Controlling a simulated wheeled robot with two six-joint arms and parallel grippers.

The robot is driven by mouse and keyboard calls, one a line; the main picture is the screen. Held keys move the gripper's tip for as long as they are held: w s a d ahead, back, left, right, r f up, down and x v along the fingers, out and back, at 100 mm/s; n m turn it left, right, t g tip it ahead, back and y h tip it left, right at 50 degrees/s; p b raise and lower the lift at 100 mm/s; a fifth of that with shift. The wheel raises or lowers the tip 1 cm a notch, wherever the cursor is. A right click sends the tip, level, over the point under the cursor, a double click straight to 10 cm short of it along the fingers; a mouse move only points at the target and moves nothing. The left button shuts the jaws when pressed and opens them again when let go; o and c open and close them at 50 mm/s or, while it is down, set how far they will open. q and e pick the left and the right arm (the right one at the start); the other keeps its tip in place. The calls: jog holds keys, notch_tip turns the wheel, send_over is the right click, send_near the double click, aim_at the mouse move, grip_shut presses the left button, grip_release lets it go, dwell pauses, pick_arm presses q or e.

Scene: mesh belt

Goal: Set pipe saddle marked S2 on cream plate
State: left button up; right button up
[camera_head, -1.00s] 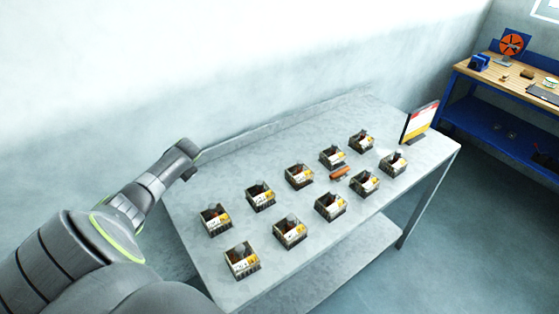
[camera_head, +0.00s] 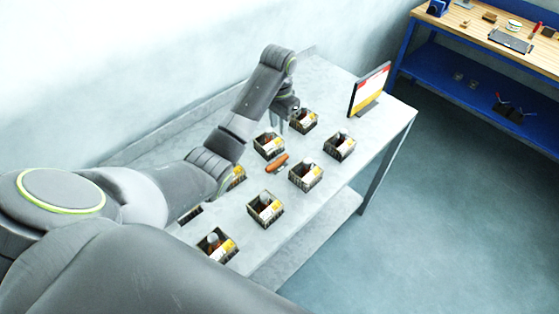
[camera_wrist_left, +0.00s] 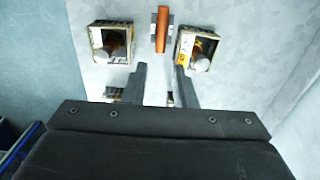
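Several small open-topped boxes stand on the grey table (camera_head: 352,185), among them a far one (camera_head: 303,124), a right one (camera_head: 340,149) and a near one (camera_head: 265,212). They have white and yellow labels and hold dark or brownish parts. The marks are too small to read, so I cannot tell which holds the S2 saddle. My left gripper (camera_head: 287,112) is over the far end of the table, by the far box. In the left wrist view its two fingers (camera_wrist_left: 162,72) are apart with nothing between them. I cannot make out a cream plate. My right gripper is not in view.
An orange-handled item (camera_head: 277,163) lies between the boxes; it also shows in the left wrist view (camera_wrist_left: 162,30). A red, white and yellow sign (camera_head: 370,88) stands at the table's far right. A blue workbench (camera_head: 455,72) stands beyond, with tools and a round whitish item (camera_head: 514,25).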

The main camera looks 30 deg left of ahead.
pick_arm(q)
notch_tip(320, 180, down, 3)
jog(key=b, duration=0.5)
send_over(277, 161)
jog(key=f, duration=0.7)
jog(key=shift+w+d, duration=0.15)
jog(key=shift+d, duration=0.1)
jog(key=shift+f, duration=0.9)
jog(key=f, duration=0.1)
jog(key=f+p, duration=0.1)
jog(key=f, duration=0.1)
jog(key=shift+s+a+f+p, duration=0.2)
jog(key=shift+p, duration=0.1)
jog(key=shift+f, duration=0.7)
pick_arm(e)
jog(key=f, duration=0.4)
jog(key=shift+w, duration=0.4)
pick_arm(q)
jog(key=shift+c, duration=0.4)
